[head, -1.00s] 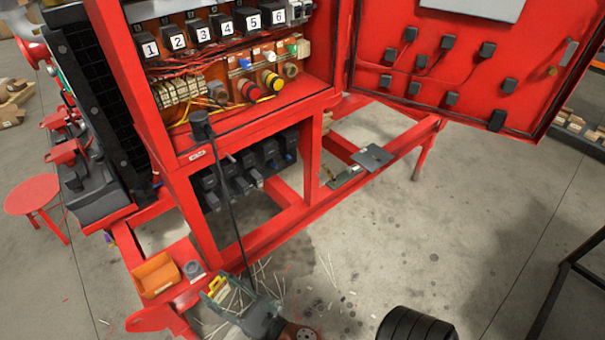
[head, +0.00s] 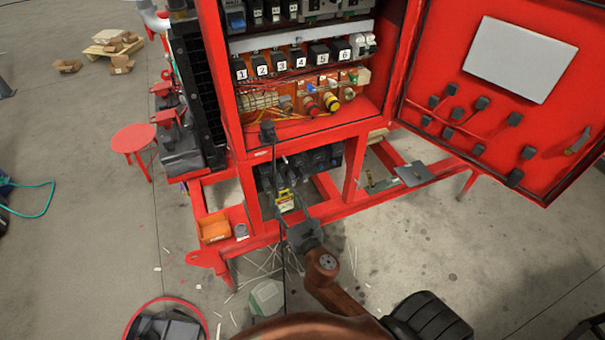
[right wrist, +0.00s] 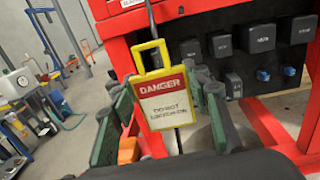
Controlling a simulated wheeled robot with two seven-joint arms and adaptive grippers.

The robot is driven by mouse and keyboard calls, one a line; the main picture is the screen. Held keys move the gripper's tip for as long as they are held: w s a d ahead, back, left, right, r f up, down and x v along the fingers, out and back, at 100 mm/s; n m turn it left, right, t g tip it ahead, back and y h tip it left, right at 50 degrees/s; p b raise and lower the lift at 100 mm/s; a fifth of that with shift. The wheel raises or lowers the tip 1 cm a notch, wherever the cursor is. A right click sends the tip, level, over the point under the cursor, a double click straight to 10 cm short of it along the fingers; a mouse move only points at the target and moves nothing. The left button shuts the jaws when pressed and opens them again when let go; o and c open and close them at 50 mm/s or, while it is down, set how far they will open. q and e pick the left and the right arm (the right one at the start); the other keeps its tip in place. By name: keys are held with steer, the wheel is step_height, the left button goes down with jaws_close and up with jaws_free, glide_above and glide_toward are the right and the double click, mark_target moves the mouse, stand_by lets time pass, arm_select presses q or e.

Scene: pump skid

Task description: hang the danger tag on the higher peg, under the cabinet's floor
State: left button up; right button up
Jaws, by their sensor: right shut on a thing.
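The danger tag (head: 285,201) is a white plate with a red DANGER band and a yellow hanger loop. My right gripper (head: 291,215) is shut on it, below the red cabinet's floor (head: 320,132) and in front of dark boxes. In the right wrist view the tag (right wrist: 164,100) stands nearly upright between the green-grey fingers (right wrist: 165,110), its loop on top and open. A black cable passes behind the loop. I cannot make out either peg; the tag and gripper cover part of the area. My left gripper is not in view.
The black cable (head: 277,180) hangs from a plug at the cabinet's front edge. Dark boxes (right wrist: 262,36) line the panel under the cabinet. An orange bin (head: 214,227) sits on the lower left shelf. The open cabinet door (head: 475,150) stands at the right.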

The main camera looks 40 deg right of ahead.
steer(key=d+r+p, duration=0.4)
steer(key=r+p, duration=0.1)
steer(key=p, duration=0.1)
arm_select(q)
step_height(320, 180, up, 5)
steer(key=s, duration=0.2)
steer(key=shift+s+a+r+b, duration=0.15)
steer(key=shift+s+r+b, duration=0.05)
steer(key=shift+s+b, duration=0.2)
arm_select(e)
steer(key=shift+m+h, duration=0.3)
steer(key=shift+h, duration=0.1)
steer(key=shift+w+d+f, duration=0.4)
steer(key=shift+w+d, duration=0.05)
steer(key=shift+w, duration=1.2)
steer(key=shift+w+d+f, duration=0.35)
steer(key=shift+w+d, duration=0.15)
steer(key=shift+w, duration=1.15)
steer(key=shift+w+d+f, duration=0.4)
steer(key=shift+w+d, duration=0.05)
steer(key=shift+w, duration=1.2)
steer(key=o, duration=1.2)
steer(key=shift+o, duration=0.2)
steer(key=v, duration=1.2)
steer(key=shift+r, duration=0.2)
